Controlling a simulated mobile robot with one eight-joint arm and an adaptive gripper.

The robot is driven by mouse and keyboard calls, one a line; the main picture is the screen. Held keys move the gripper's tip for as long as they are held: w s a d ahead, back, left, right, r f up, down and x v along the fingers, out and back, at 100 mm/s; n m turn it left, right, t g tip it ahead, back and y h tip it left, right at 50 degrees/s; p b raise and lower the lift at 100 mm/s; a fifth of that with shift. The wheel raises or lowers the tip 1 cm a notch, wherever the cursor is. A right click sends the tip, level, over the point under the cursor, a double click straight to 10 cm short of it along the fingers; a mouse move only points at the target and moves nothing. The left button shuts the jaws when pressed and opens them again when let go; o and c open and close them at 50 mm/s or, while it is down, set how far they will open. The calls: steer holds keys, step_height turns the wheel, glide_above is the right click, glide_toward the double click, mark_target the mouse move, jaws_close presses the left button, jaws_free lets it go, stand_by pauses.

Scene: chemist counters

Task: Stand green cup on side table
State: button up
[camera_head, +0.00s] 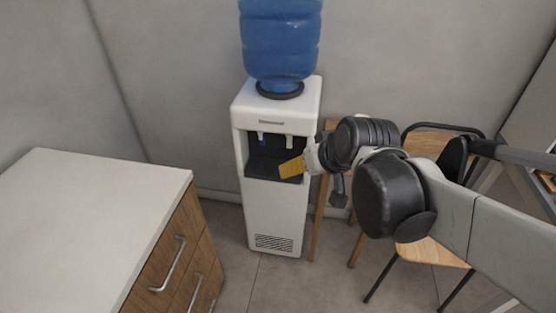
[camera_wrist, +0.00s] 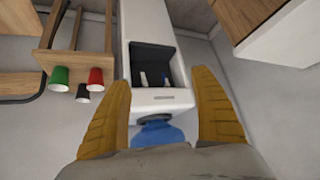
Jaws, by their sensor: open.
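In the wrist view, which is upside down, a green cup (camera_wrist: 59,78) stands on a small wooden table (camera_wrist: 73,58) with tall legs. A red cup (camera_wrist: 95,79) and a dark cup (camera_wrist: 83,94) stand close beside it. In the head view my arm hides the cups, and only part of the wooden table (camera_head: 319,205) shows. My gripper (camera_wrist: 162,78) is open and empty, its yellow fingers spread wide. In the head view my gripper (camera_head: 291,167) is in front of the water dispenser, left of the wooden table. I cannot tell whether this is the side table.
The white water dispenser (camera_head: 276,213) with its blue bottle (camera_head: 280,40) stands against the wall. A white-topped drawer counter (camera_head: 90,205) is at the left. A chair (camera_head: 430,252) is at the right, partly behind my arm.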

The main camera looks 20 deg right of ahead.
steer(key=s+a+g, duration=0.1)
steer(key=s+a, duration=0.3)
steer(key=s, duration=0.5)
steer(key=shift+a+f+n, duration=0.2)
steer(key=shift+f+n, duration=0.05)
steer(key=shift+n, duration=0.05)
stand_by(0.5)
